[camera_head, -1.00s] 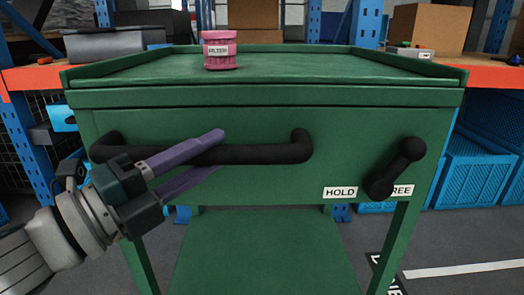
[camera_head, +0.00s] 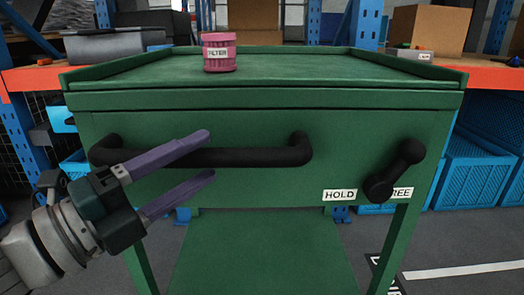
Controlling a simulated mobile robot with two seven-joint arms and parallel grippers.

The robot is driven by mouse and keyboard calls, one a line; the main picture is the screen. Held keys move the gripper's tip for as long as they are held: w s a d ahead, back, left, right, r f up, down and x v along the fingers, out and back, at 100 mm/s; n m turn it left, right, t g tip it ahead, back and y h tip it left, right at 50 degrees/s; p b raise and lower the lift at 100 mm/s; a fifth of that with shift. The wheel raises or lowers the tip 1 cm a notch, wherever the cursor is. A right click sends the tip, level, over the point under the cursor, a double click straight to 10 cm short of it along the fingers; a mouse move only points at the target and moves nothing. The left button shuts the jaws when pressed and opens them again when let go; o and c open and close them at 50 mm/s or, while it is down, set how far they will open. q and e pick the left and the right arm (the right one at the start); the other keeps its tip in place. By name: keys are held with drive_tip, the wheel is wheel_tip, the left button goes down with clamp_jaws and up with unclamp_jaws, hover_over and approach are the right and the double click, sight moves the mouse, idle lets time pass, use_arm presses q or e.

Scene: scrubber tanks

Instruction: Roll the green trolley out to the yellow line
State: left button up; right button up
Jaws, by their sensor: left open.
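The green trolley (camera_head: 265,98) stands straight ahead, with a black bar handle (camera_head: 240,157) across its front panel. A black lever (camera_head: 396,170) sits at the right of the panel, its knob end pointing up and right, between the labels HOLD (camera_head: 340,195) and FREE, which is partly covered. My left gripper (camera_head: 212,156) is open at the left part of the handle. Its upper finger overlaps the bar and its lower finger is below it; I cannot tell whether they touch. My right gripper is not in view. The yellow line is not in view.
A pink FILTER canister (camera_head: 219,52) stands on the trolley top. Orange-beamed shelves with blue crates (camera_head: 484,168) and boxes (camera_head: 427,28) stand behind on both sides. A white floor line (camera_head: 465,270) lies at lower right on the grey floor.

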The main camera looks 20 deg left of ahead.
use_arm(q)
drive_tip(key=v, duration=0.8)
drive_tip(key=shift+p, duration=0.3)
